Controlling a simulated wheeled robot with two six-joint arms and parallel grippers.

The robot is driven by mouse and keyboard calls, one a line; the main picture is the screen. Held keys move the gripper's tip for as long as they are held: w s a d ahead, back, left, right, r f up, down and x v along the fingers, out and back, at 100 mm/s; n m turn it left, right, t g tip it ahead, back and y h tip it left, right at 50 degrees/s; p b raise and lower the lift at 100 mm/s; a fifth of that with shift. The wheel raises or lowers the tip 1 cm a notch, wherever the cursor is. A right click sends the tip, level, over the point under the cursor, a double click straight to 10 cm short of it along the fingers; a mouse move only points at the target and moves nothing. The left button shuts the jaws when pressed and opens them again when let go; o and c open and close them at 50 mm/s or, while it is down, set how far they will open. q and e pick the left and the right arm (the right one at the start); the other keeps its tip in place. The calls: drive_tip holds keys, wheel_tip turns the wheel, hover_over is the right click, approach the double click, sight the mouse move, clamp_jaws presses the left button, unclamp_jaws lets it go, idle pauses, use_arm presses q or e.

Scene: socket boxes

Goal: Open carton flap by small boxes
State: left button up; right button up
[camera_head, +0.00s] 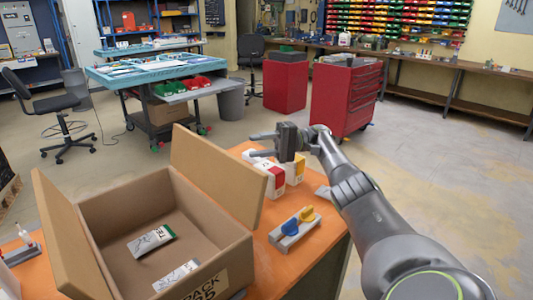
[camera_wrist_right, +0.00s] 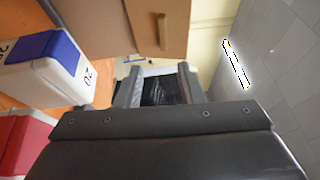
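The open brown carton (camera_head: 205,225) stands on the orange table in the head view. Its flap by the small boxes (camera_head: 218,172) stands up, leaning outward; a brown panel, apparently this flap, shows at the top of the right wrist view (camera_wrist_right: 158,28). The small boxes (camera_head: 276,180) are white with coloured parts, just right of the flap. In the right wrist view, one has a blue part (camera_wrist_right: 45,75). My right gripper (camera_head: 262,145) is open and empty, above and behind the boxes, fingers pointing left toward the flap, apparently apart from it. My left gripper is not in view.
Packets (camera_head: 152,241) lie inside the carton. Another flap (camera_head: 62,235) stands at its left. A grey holder with blue and yellow pieces (camera_head: 294,229) sits on the table in front of the boxes. Red cabinets (camera_head: 345,95) stand farther back. The floor at right is clear.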

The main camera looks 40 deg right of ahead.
drive_tip(key=shift+b+v, duration=0.5)
drive_tip(key=shift+v, duration=0.55)
